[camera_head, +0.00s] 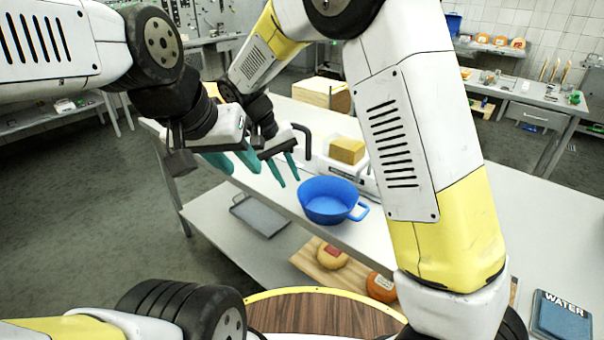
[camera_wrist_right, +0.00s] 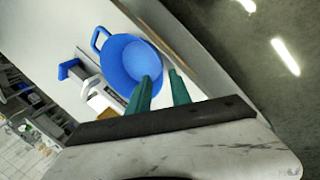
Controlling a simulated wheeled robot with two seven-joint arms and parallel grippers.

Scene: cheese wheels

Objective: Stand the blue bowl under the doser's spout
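The blue bowl (camera_head: 326,200) stands upright near the edge of the white table, its loop handle to the right. It also shows in the right wrist view (camera_wrist_right: 117,62), partly behind a finger. My right gripper (camera_head: 290,182) is open and empty, its teal fingers just left of the bowl, pointing down; contact cannot be told. My left gripper (camera_head: 243,171) is left of it, its teal fingers apart and empty. A dark curved pipe (camera_head: 302,130), perhaps the doser's spout, stands behind the bowl; it looks dark blue in the right wrist view (camera_wrist_right: 69,67). The doser's body is mostly hidden.
A yellow block (camera_head: 347,150) sits on a white device behind the bowl. A grey tray (camera_head: 258,215) and a board with a cheese wheel (camera_head: 331,257) lie on the lower shelf. A WATER-labelled container (camera_head: 562,316) is at lower right. The table's right part is clear.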

